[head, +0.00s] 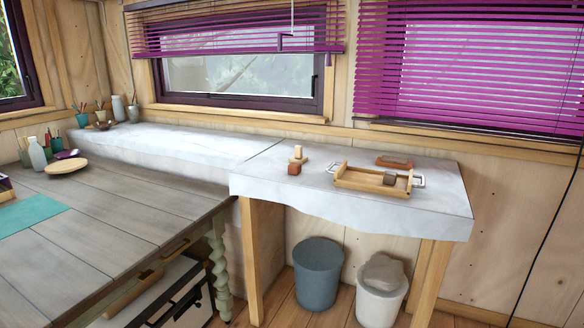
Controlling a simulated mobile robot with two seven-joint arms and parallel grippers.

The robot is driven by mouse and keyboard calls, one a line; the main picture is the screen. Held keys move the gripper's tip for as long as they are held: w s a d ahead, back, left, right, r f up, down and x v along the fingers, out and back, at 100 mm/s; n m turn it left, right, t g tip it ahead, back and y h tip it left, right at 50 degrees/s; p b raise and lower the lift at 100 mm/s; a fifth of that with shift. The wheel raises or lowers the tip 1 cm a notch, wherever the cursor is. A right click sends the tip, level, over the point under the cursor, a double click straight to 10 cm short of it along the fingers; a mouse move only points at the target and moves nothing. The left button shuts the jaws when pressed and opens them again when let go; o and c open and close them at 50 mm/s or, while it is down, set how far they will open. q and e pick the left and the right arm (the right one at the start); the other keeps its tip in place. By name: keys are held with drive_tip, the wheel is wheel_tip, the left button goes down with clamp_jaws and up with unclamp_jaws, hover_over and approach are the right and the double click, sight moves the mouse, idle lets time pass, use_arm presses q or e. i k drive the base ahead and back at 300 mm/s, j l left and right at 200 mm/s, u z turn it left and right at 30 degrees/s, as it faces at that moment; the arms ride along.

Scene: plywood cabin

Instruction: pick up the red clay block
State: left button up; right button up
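A small reddish-brown block (294,169), the reddest block I see, sits on the white-covered table toward its left side. A pale tan block (298,154) stands just behind it; I cannot tell whether they touch. A flatter orange-brown piece (394,162) lies at the back of the same table, behind the wooden tray. A dark grey-brown block (390,178) is in the right part of the tray. Neither of my grippers is in view.
The wooden tray (358,185) with metal handles takes up the table's middle. The white-covered table (440,206) has clear room at its right. A grey bin (318,272) and a white bin (381,300) stand below. A grey plank table (120,220) is at left.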

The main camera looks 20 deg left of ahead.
sight(294, 169)
drive_tip(key=i+j+u, duration=0.15)
drive_tip(key=i, duration=0.5)
drive_tip(key=i+j+u, duration=0.2)
drive_tip(key=i, duration=0.5)
